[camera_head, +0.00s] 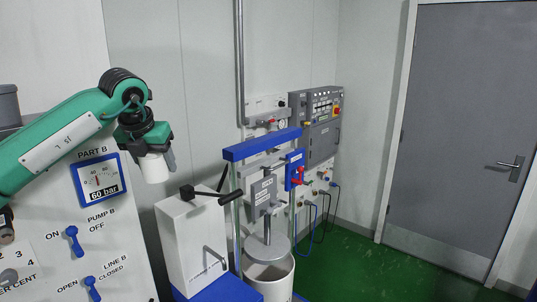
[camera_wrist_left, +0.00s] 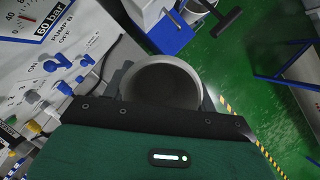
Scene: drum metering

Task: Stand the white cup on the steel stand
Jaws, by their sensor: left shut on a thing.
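The white cup (camera_head: 155,168) is held in the air by my left gripper (camera_head: 147,147), in front of the left panel and to the right of its gauge. The gripper is shut on the upper part of the cup. In the left wrist view the cup's round open mouth (camera_wrist_left: 166,88) shows between the two dark fingers of my left gripper (camera_wrist_left: 162,92); its inside looks dark grey. I cannot make out the steel stand in either view. My right gripper is not in view.
A white panel with a blue-framed gauge (camera_head: 99,178) and blue handles (camera_head: 74,241) fills the left. A white box with a black lever (camera_head: 192,240) stands right of the cup, beside a blue-topped press (camera_head: 262,145) over a white drum (camera_head: 270,283). Green floor (camera_head: 345,270) is clear before the door.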

